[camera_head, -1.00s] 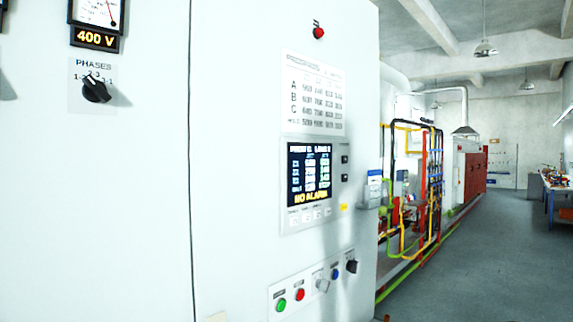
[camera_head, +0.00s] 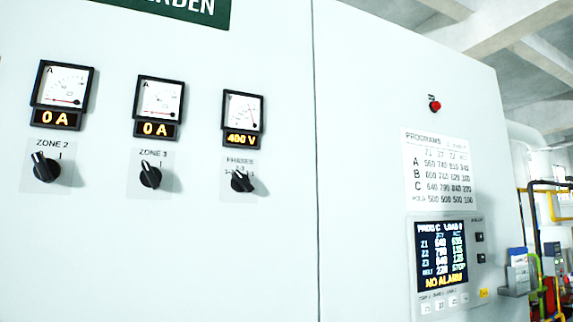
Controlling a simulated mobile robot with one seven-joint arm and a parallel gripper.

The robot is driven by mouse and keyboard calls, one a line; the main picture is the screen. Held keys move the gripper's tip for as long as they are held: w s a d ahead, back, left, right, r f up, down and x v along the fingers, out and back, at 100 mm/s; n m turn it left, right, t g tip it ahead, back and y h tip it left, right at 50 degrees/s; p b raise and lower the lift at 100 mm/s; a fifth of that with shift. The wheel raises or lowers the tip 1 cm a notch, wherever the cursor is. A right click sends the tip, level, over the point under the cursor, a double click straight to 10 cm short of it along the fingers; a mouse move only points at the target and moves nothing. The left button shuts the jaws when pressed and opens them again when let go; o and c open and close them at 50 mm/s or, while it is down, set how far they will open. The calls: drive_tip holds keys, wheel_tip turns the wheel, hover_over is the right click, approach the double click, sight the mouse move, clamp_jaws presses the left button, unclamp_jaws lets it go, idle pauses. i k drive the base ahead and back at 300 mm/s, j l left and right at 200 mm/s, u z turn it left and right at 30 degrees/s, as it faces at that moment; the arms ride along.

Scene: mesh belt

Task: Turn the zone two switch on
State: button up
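The zone two switch (camera_head: 46,168) is a black rotary knob on a pale plate labelled ZONE 2, at the left of the white cabinet front. Its pointer line tilts up and to the left, away from the "I" mark at the upper right. The ammeter (camera_head: 63,86) above it has its needle low, and its display reads 0 A. My gripper is not in view.
To the right are the ZONE 3 knob (camera_head: 150,175) under a 0 A meter, and the PHASES knob (camera_head: 242,180) under a 400 V meter. Further right are a red lamp (camera_head: 434,104), a program chart (camera_head: 438,168) and a screen (camera_head: 441,255) reading NO ALARM.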

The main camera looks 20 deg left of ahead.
sight(47, 170)
drive_tip(key=u, duration=2.25)
